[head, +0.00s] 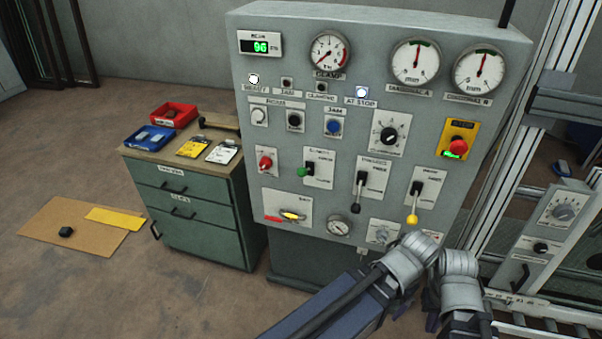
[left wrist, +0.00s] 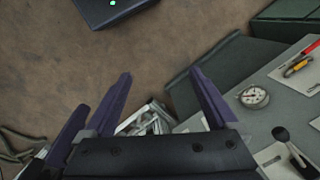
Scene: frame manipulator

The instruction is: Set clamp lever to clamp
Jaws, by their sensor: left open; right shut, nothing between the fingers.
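The grey control panel (head: 345,120) carries several levers; their labels are too small to read surely, so I cannot tell which is the clamp lever. A green-knobbed lever (head: 303,171) points left on its plate. A black lever (head: 359,188) stands near vertical to its right. A yellow-tipped lever (head: 412,217) points down further right. A black-knobbed lever also shows in the left wrist view (left wrist: 281,134). My left gripper (left wrist: 160,75) is open and empty, with bare floor between its fingers. My right gripper (head: 457,264) is shut and empty at the panel's lower right; its fingertips are unclear.
A red emergency button (head: 457,147) sits on a yellow plate. A green drawer cabinet (head: 195,215) with red and blue trays stands left of the panel. A metal frame (head: 510,130) rises at the right.

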